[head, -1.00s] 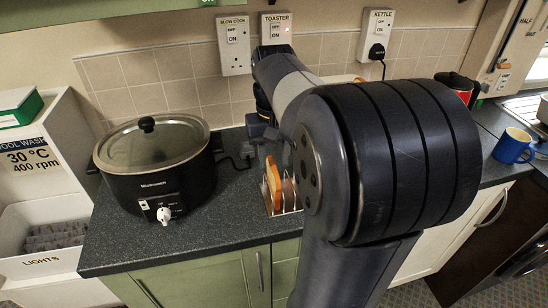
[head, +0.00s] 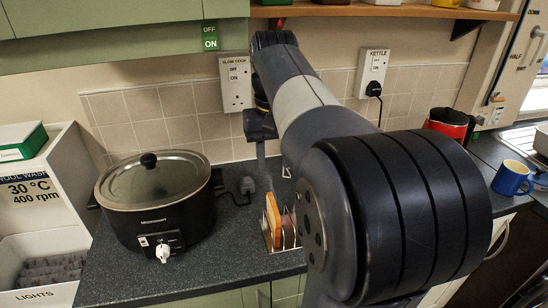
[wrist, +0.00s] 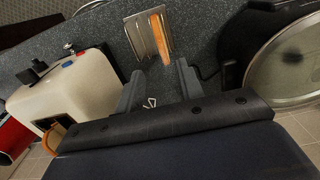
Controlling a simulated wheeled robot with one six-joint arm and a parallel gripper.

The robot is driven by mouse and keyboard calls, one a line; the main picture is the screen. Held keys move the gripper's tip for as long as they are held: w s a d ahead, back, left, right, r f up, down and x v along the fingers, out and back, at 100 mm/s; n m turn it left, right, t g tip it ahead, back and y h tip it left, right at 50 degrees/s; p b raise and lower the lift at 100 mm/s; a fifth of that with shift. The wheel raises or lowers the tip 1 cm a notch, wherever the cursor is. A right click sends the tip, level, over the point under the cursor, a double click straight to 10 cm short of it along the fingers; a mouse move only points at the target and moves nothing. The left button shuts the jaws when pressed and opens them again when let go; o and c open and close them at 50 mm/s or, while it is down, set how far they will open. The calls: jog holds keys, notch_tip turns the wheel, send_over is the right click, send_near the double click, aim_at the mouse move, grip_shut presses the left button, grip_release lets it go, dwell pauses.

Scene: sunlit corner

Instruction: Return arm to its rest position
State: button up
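My arm reaches from the right foreground toward the back wall in the head view, with its wrist end raised high by the socket plates. My gripper (head: 261,148) hangs there above the counter, small and partly hidden. In the wrist view my gripper (wrist: 160,70) is open, with two grey fingers apart and nothing between them. Beyond the fingertips, a slice of bread (wrist: 160,37) stands in a wire toast rack (wrist: 141,42). The bread (head: 272,215) and rack (head: 268,241) also show on the counter in the head view, apart from my gripper.
A black slow cooker (head: 155,205) stands left on the dark counter (head: 215,262). A cream toaster (wrist: 72,88) shows in the wrist view. A red kettle (head: 450,122) and blue mug (head: 511,178) stand right. A shelf (head: 385,11) and green cupboard (head: 120,12) overhang the wall.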

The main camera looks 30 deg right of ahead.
aim_at(274, 204)
notch_tip(274, 204, down, 11)
jog(key=shift+r+b, duration=0.1)
jog(key=shift+b, duration=0.45)
notch_tip(274, 204, up, 2)
jog(key=shift+p, duration=0.65)
jog(key=shift+r, duration=0.4)
jog(key=shift+f, duration=0.1)
